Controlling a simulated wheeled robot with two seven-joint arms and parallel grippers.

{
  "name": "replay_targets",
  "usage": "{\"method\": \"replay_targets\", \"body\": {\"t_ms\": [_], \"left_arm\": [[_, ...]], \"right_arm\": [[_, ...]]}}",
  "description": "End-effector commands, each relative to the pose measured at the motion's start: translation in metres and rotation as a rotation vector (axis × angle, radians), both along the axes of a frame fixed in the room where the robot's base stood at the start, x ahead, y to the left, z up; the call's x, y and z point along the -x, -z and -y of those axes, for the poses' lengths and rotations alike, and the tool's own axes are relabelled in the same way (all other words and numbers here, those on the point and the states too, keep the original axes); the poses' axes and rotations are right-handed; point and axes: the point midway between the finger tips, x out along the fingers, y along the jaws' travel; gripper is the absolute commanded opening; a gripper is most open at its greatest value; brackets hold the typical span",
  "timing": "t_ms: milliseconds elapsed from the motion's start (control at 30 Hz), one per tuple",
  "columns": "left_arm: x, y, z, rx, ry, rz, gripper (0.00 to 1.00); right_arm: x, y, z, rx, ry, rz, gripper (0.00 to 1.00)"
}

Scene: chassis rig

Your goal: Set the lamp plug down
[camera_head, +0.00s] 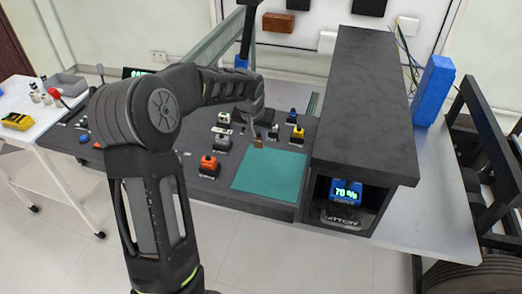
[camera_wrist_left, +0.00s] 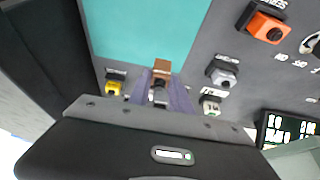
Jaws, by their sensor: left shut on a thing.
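My left gripper (camera_head: 257,132) is above the dark board, near the back left corner of the teal mat (camera_head: 270,173). It is shut on a small part with a brown, block-shaped end (camera_head: 258,142), which I take to be the lamp plug. In the left wrist view the brown end (camera_wrist_left: 161,67) sticks out beyond the fingers (camera_wrist_left: 162,92), with a grey piece between them. The brown end overlaps the near edge of the teal area (camera_wrist_left: 150,30) there. I cannot tell whether it touches a surface. My right gripper is not in view.
The dark board bears an orange connector (camera_head: 208,165), a grey one (camera_head: 222,143) and a yellow one (camera_head: 297,134). A dark housing (camera_head: 365,95) with a 70 % display (camera_head: 346,191) stands right of the mat. The teal mat is bare.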

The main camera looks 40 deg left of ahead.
Motion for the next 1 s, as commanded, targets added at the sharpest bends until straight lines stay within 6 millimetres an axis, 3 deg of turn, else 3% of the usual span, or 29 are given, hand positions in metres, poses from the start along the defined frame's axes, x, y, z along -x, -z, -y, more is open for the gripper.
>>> {"method": "replay_targets", "body": {"t_ms": [133, 467, 733, 1000], "left_arm": [[0.0, 0.015, 0.0, -0.001, 0.001, 0.0, 0.0], [0.0, 0.018, 0.0, -0.001, 0.0, 0.001, 0.0], [0.0, 0.051, 0.0, 0.0, 0.0, -0.001, 0.0], [0.0, 0.053, 0.0, -0.001, 0.0, 0.002, 0.0]], "right_arm": [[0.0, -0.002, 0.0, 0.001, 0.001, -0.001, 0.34], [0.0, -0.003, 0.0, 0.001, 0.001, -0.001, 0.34], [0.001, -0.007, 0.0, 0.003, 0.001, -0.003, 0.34], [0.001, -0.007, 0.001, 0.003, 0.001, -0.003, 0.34]]}}
